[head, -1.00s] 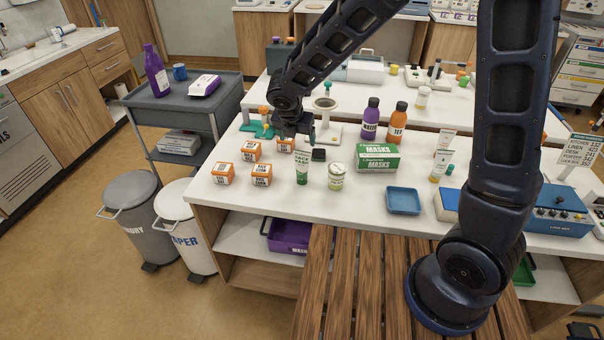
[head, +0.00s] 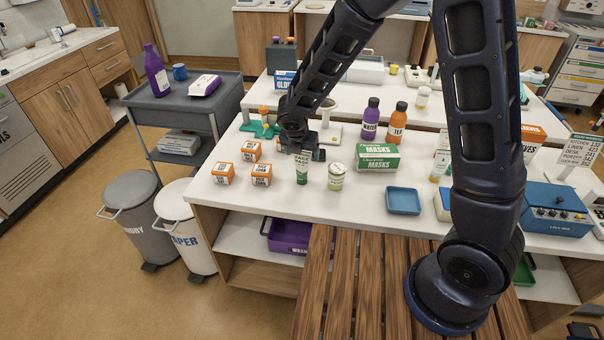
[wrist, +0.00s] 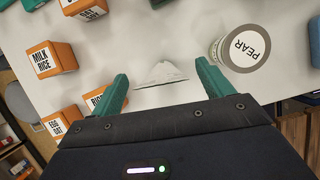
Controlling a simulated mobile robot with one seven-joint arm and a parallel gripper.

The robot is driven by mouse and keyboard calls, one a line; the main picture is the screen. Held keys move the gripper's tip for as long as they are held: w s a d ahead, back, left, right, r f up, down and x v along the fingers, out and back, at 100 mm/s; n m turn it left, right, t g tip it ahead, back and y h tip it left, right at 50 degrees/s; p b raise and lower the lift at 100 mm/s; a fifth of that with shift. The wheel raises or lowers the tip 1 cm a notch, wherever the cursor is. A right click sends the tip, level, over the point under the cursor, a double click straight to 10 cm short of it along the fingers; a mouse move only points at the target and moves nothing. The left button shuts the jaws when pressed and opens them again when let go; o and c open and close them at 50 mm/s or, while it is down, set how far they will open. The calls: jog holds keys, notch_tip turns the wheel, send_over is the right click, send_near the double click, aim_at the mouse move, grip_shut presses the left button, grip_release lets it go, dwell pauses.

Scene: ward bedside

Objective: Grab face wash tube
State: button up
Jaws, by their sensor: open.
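The face wash tube (head: 302,170), white and green, stands upright near the front edge of the white counter. In the wrist view its pale flat top end (wrist: 162,74) shows between and just ahead of my two green fingertips; the rest of it is hidden below that end. My gripper (wrist: 165,88) is open, with one finger on each side of the tube's line and a gap to it on both sides. In the head view my gripper (head: 303,153) is just above and behind the tube. I cannot tell whether anything touches.
A pear jar (head: 336,176) stands close right of the tube; its lid (wrist: 243,48) is near my right finger. Several orange boxes (head: 222,174) stand to the left. A green masks box (head: 377,158) and a blue tray (head: 403,201) lie right. The counter's front edge is close.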

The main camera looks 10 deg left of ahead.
jog(key=shift+c, duration=0.2)
jog(key=c, duration=1.3)
jog(key=shift+o, duration=0.2)
jog(key=shift+r, duration=0.15)
